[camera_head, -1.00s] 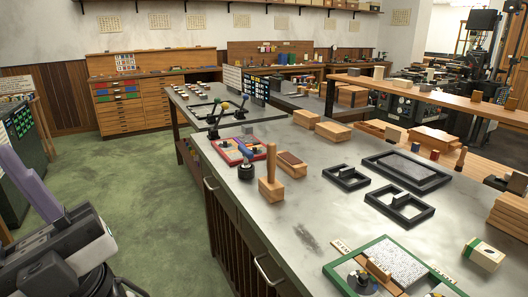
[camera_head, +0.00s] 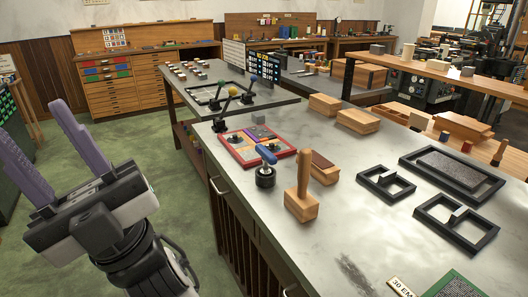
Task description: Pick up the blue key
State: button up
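A blue-handled tool (camera_head: 266,158) stands on the near left part of the grey worktop, its handle leaning over a round black base (camera_head: 265,178). It is the most key-like blue thing in view, but I cannot tell for certain that it is the blue key. It is just in front of a red-framed tray (camera_head: 229,150). My gripper (camera_head: 34,120) is at the far left, with its two purple fingers apart and nothing between them. It is over the green floor side, well left of the tool and not touching anything.
A wooden stamp-like block with an upright handle (camera_head: 303,204) stands close to the tool's right. Black frames (camera_head: 450,222) lie farther right on the worktop (camera_head: 330,245). Green floor (camera_head: 140,150) is open left of the worktop.

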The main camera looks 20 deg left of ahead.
aim_at(267, 157)
jog(key=i+j, duration=0.2)
jog(key=j, duration=0.2)
jog(key=i+j, duration=0.2)
jog(key=j, duration=0.2)
jog(key=i+j, duration=0.25)
jog(key=j, duration=0.15)
jog(key=i+j, duration=0.2)
jog(key=j, duration=0.2)
